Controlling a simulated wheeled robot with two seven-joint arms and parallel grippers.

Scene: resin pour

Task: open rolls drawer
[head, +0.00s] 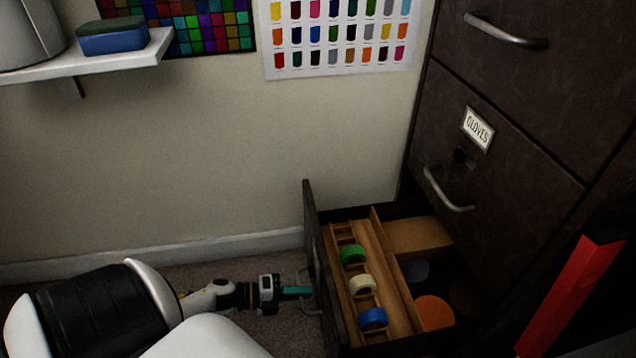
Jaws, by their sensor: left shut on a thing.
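The bottom drawer (386,239) of the dark cabinet stands pulled out, its front panel (312,213) facing left. It holds a wooden rack with green (352,253), cream (362,286) and blue (373,319) rolls. Behind the rack lie an orange disc (433,312) and darker round things in shadow. The metal drawer handle (303,273) is on the outside of the front panel. My left gripper (299,292) reaches in low from the left, its greenish fingers shut on this handle, partly hiding it. My right gripper is not in view.
Above, a closed drawer labelled GLOVES (477,128) has its own handle (447,190). A red bar (571,297) stands at the lower right. A white shelf (100,60) with a blue and green block (112,36) is at the upper left. Carpet shows left of the drawer.

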